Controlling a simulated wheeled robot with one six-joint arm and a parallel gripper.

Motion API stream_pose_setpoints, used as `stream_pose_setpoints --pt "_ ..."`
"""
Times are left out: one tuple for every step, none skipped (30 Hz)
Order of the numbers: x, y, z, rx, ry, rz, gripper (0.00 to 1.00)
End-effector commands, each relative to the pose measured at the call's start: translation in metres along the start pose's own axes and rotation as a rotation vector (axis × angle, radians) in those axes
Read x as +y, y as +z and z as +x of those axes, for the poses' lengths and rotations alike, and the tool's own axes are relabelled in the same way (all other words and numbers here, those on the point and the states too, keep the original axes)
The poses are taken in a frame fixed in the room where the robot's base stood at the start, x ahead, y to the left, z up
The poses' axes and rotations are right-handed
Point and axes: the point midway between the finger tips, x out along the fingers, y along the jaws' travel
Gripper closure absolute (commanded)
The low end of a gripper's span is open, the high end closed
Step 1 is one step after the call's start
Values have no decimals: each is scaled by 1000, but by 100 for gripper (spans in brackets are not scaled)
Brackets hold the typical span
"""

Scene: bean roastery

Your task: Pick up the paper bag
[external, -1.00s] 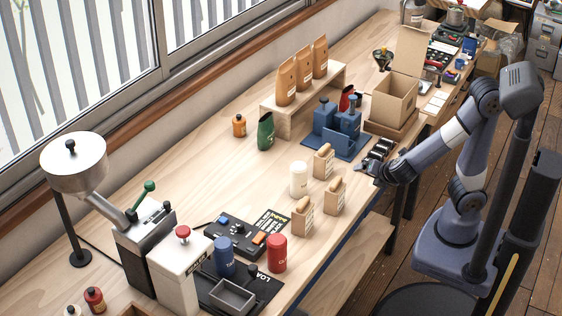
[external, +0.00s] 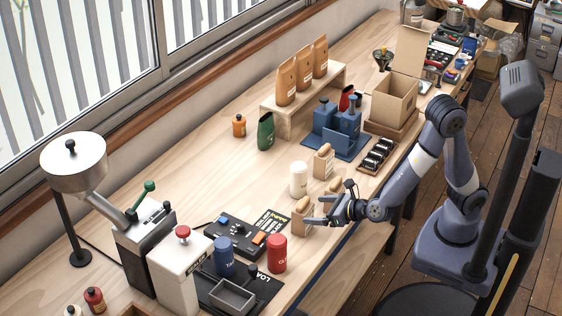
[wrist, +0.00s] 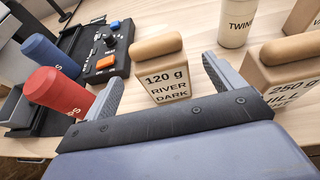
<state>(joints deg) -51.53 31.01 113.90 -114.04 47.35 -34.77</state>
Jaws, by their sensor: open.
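A small tan paper bag with a rolled top, labelled "120 g RIVER DARK" (wrist: 165,83), stands upright between and ahead of my open fingers in the wrist view. In the external view this bag (external: 300,218) stands near the table's front edge, with my gripper (external: 314,210) close at its right. My jaws are empty, and contact with the bag cannot be told. A second bag, labelled "250 g" (wrist: 287,78), stands just outside my right finger in the wrist view. A third similar bag (external: 323,161) stands farther back.
A white "TWINE" canister (external: 298,179) stands behind the bags. A red canister (external: 277,253), a blue canister (external: 225,256) and a black control box (external: 238,238) stand to the left. Tall brown bags (external: 303,68) stand on a wooden riser. Bare table lies behind the canister.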

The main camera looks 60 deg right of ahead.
Motion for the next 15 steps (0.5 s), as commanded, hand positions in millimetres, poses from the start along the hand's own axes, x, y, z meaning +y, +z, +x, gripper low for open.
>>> stream_pose_setpoints --pt "0 0 4 0 -1 1 11" --pt "0 0 6 1 -1 1 11" --pt "0 0 8 1 0 1 11" --pt "0 0 9 1 -1 1 11" --pt "-1 0 11 2 -1 1 11" --pt "-1 1 14 2 -2 2 11" --pt "-1 2 17 2 -2 2 11" --pt "0 2 20 2 -2 1 11" --pt "-1 2 26 3 -3 1 11" --pt "-1 3 30 2 -4 2 11" --pt "-1 4 34 2 -3 2 11" --pt "-1 4 39 2 -3 2 11" --pt "-1 3 43 2 -3 2 11" --pt "-1 3 47 2 -3 1 11" --pt "0 3 51 1 -2 2 11"
